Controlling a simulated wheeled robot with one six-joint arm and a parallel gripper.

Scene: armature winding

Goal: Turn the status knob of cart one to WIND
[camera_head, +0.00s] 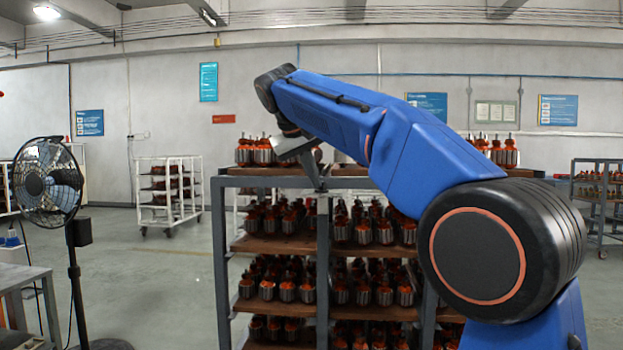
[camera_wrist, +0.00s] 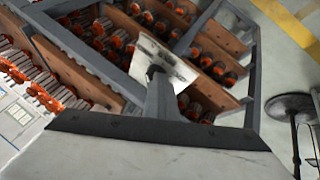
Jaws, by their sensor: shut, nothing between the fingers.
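Cart one appears to be the grey-framed rack (camera_head: 222,270) with wooden shelves, standing in front of me; its frame also shows in the wrist view (camera_wrist: 252,85). My gripper (camera_head: 318,170) is at the rack's front, near the top of its middle post. In the wrist view, my gripper (camera_wrist: 156,74) is shut and empty, its dark tip in front of a pale tilted plate (camera_wrist: 178,66) on the rack. I cannot make out the status knob or any WIND mark. My fingers may hide the knob, and I cannot tell whether they touch the plate.
Several orange-and-silver armatures (camera_head: 287,291) fill the shelves. A black fan (camera_head: 47,182) stands at the left beside a grey table (camera_head: 25,275). A white cart (camera_head: 158,213) and another rack (camera_head: 598,190) stand farther back. Floor between the fan and rack is clear.

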